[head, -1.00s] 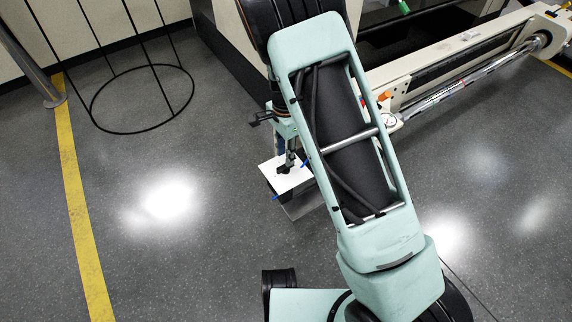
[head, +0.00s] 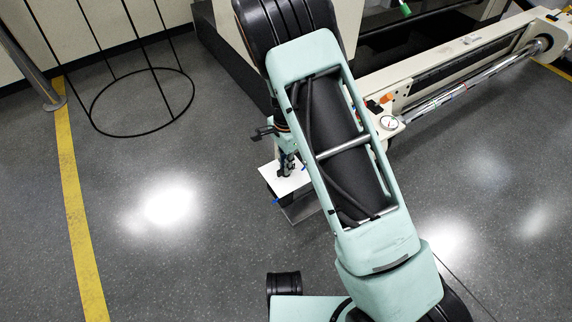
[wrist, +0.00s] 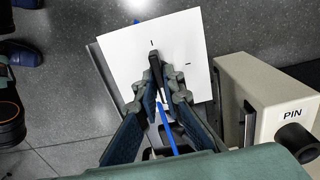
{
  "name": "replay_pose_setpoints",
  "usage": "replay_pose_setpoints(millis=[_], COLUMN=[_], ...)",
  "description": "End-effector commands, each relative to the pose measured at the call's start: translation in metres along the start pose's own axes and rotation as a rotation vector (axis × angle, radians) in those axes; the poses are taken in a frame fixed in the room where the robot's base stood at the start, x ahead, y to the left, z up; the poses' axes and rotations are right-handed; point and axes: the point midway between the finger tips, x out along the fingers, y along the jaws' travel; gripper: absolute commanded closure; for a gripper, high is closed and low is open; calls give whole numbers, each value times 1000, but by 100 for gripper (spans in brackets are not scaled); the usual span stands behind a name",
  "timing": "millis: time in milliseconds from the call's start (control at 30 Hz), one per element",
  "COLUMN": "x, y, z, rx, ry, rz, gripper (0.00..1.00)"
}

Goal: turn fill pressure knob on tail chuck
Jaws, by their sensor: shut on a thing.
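A white square plate (wrist: 130,60) with short black marks carries a black knob (wrist: 153,58), which I take to be the fill pressure knob. My gripper (wrist: 161,88) has its fingers closed around the knob's near part, and the knob's far end shows beyond the fingertips. The fingers hide the rest of it. A blue tube (wrist: 171,135) runs between the fingers. In the head view the plate (head: 291,184) lies left of my arm, with my gripper (head: 288,166) over it.
In the wrist view a beige housing marked PIN (wrist: 255,85) stands close right of the plate. In the head view a round gauge (head: 389,123) and a long chrome shaft (head: 470,85) are on the machine at right. A black wire hoop stand (head: 140,135) is at left. Floor between is clear.

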Motion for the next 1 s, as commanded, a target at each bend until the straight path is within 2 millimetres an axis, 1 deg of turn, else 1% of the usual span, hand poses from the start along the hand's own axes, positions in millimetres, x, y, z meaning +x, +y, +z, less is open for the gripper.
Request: replay_pose_setpoints(millis=[267,467,667,1000], x=[0,-1,-2,-2], y=[0,0,0,0], z=[0,0,0,0], rx=[-14,-89,-234,-555], ry=[0,-1,-1,-1], rz=[0,-1,0,-1], gripper=[100,100,100,100])
